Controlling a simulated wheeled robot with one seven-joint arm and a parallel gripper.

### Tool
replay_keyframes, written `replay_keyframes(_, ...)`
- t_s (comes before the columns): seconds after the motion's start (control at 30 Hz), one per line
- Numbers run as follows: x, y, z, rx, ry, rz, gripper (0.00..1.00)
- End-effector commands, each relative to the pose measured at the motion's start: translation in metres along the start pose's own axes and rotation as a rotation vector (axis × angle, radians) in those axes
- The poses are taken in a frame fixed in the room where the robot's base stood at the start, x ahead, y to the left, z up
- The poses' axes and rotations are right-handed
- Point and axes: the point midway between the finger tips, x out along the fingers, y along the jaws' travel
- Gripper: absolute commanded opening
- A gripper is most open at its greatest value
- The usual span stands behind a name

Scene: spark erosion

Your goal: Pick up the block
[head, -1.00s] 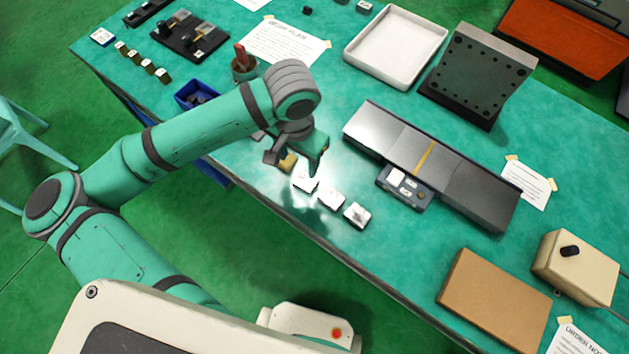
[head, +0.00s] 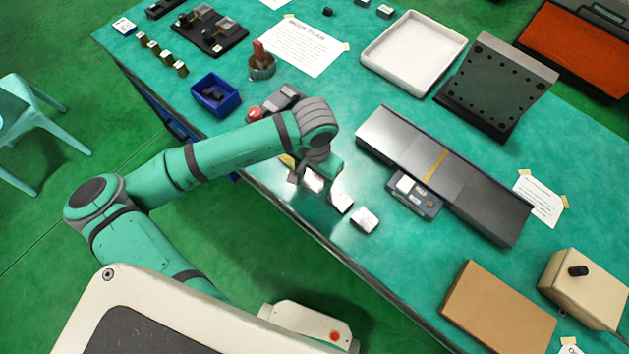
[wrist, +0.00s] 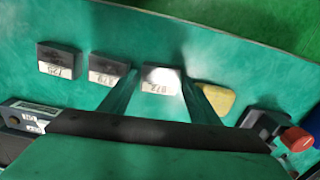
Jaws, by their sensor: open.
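Three grey blocks with white labels lie in a row near the table's front edge: the nearest (head: 364,220), the middle one (head: 341,202) and the farthest (head: 313,183). My gripper (head: 313,178) is open over the farthest one, partly hiding it. In the wrist view this block (wrist: 160,80), marked 872, shows between the two fingers of my gripper (wrist: 161,76); I cannot tell whether they touch it. The other labelled blocks, the middle one (wrist: 109,69) and the end one (wrist: 58,60), lie left of the fingers. A yellow block (wrist: 215,98) lies just right of the right finger.
A long grey metal fixture (head: 440,175) with a small control panel (head: 414,195) stands behind the row. A blue bin (head: 215,95), a red-topped device (wrist: 295,138) and a white tray (head: 413,52) are farther off. A brown board (head: 498,308) lies front right.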

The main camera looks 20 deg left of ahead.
Motion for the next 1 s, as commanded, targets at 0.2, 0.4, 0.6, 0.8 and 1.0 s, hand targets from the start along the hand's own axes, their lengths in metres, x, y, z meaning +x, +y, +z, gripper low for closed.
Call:
replay_keyframes(0.2,0.007,0.000,0.000,0.001,0.000,0.001,0.56)
replay_keyframes(0.4,0.007,0.000,0.000,0.001,0.000,0.000,0.37)
replay_keyframes(0.6,0.006,0.000,0.000,0.001,0.001,0.000,0.07)
replay_keyframes(0.8,0.005,0.000,0.000,0.001,0.001,-0.001,0.07)
replay_keyframes(1.0,-0.015,-0.001,-0.001,0.001,0.003,-0.002,0.07)
